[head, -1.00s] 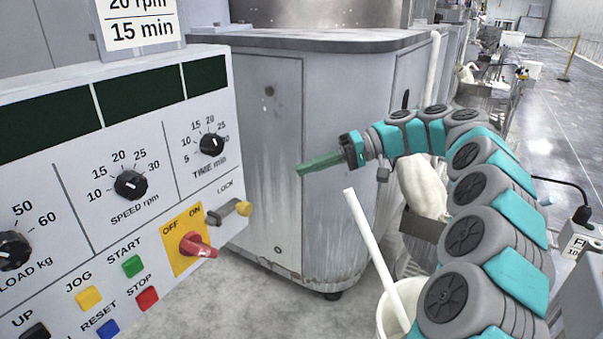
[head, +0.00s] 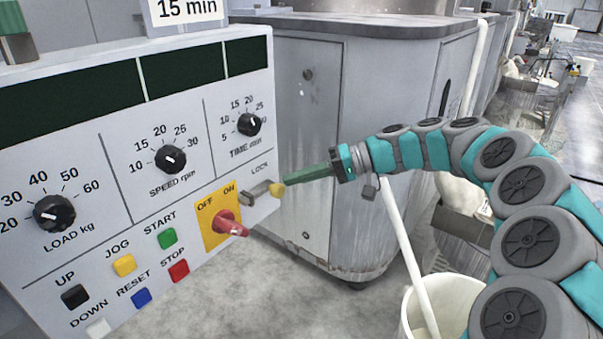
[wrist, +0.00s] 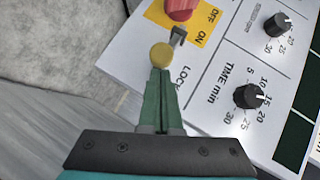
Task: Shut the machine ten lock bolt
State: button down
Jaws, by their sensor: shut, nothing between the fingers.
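The lock bolt (head: 262,191) is a small grey metal bolt with a yellow knob (head: 278,190), under the LOCK label at the right end of the panel. In the wrist view the yellow knob (wrist: 162,55) sits just beyond my fingertips, with the grey bolt (wrist: 178,37) behind it. My gripper (head: 290,182) has green fingers that are shut and empty. Its tips are at the knob from the right; I cannot tell whether they touch it. The fingers also show closed together in the wrist view (wrist: 160,75).
The red OFF/ON switch (head: 226,221) on its yellow plate is left of the bolt. The TIME dial (head: 248,125) is above it. A grey cabinet (head: 320,120) stands behind the panel. A white bucket (head: 445,300) with a white pole (head: 402,235) is at lower right.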

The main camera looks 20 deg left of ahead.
aim_at(257, 195)
dwell(0.3)
jog(key=shift+s+a+b, duration=0.25)
jog(key=shift+s+a, duration=0.05)
jog(key=shift+s, duration=0.45)
jog(key=shift+s+a+b, duration=0.2)
jog(key=shift+s+a, duration=0.1)
jog(key=shift+s, duration=0.4)
jog(key=shift+s+a+b, duration=0.25)
jog(key=shift+s+a, duration=0.05)
jog(key=shift+s, duration=0.45)
